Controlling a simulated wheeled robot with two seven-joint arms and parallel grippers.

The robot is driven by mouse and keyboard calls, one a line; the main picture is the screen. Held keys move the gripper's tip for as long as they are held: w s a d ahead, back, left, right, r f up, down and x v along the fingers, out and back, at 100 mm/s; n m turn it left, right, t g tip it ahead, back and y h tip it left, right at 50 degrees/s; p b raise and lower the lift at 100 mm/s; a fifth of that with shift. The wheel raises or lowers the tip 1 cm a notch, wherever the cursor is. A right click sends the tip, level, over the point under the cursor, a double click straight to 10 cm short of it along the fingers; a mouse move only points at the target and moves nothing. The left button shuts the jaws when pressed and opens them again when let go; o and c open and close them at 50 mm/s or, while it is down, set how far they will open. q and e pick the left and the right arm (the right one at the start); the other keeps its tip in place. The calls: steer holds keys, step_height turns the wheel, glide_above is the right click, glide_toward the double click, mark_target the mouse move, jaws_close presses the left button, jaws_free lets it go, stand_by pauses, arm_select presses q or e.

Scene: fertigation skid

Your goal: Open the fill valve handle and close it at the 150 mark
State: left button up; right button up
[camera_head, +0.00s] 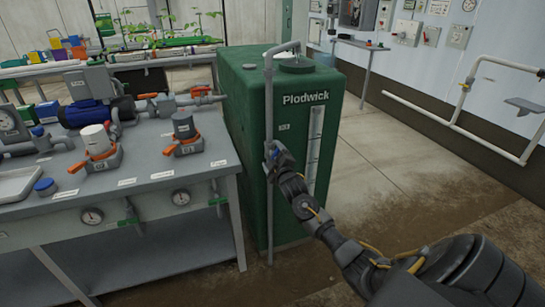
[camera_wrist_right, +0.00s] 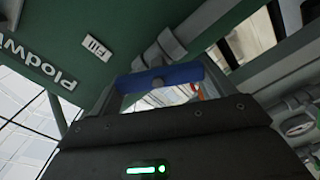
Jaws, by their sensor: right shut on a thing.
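The green Plodwick tank (camera_head: 246,105) stands at the centre, with a grey fill pipe (camera_head: 268,95) running down its front left. A pale level strip (camera_head: 314,145) is on its front; its marks and any level are too small to read. My right gripper (camera_head: 277,156) is at the pipe, shut on the blue fill valve handle. In the right wrist view the blue handle (camera_wrist_right: 168,76) lies across between the fingers of my right gripper (camera_wrist_right: 160,85), near the "Fill" label (camera_wrist_right: 97,47). My left gripper is not in view.
A grey bench (camera_head: 150,190) at left carries a blue pump (camera_head: 86,113), two capped units with orange handles (camera_head: 100,160), pipes and a tray. Wall piping (camera_head: 450,125) is at right. The floor right of the tank is open.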

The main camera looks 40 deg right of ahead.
steer(key=o, duration=0.9)
steer(key=v, duration=1)
steer(key=shift+s+a, duration=0.2)
steer(key=shift+s, duration=0.1)
steer(key=shift+f, duration=0.1)
